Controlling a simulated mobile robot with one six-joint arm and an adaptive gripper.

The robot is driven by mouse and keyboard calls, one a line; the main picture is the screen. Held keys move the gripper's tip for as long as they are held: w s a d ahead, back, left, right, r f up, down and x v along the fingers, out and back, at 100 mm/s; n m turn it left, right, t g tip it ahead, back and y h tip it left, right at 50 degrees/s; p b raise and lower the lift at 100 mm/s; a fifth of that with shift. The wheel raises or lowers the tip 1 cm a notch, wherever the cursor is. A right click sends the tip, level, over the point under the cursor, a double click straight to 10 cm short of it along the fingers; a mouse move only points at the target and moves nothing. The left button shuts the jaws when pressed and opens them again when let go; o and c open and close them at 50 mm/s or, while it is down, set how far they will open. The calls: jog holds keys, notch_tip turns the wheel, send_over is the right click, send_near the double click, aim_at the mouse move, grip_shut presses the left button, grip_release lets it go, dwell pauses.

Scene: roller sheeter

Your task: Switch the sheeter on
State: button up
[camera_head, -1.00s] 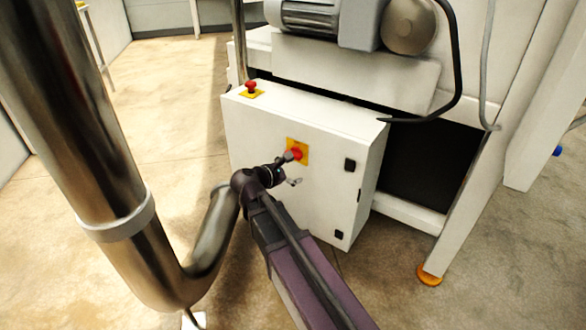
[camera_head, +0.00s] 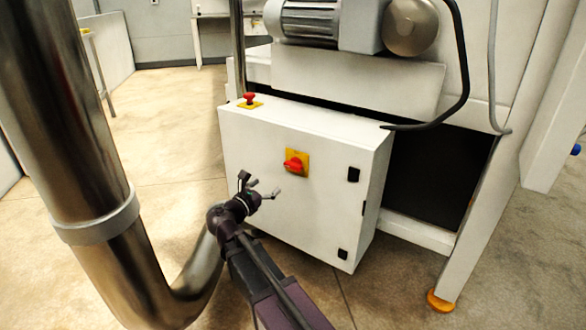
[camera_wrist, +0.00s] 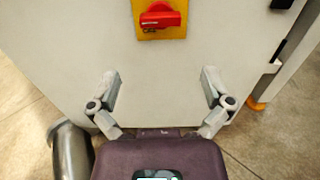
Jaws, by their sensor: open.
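The sheeter's white control box (camera_head: 310,215) has a red rotary switch (camera_head: 293,165) on a yellow plate on its front face. In the wrist view the red switch (camera_wrist: 160,19) is at the top centre, with its handle lying about level and small, partly readable lettering on the plate below it. My gripper (camera_head: 262,187) is open and empty, below and to the left of the switch and apart from it. In the wrist view its two fingers (camera_wrist: 160,85) are spread wide below the switch, in front of the bare white panel.
A red mushroom button (camera_head: 250,98) on a yellow base stands on top of the box. Black latches (camera_head: 353,174) line the door's right side. A thick shiny metal pipe (camera_head: 75,120) bends at the left. A motor (camera_head: 310,22) is above the box, and a black cable (camera_head: 462,80) hangs at right.

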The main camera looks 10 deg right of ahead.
aim_at(291, 167)
jog(key=x, duration=1.4)
dwell(0.4)
jog(key=c, duration=0.8)
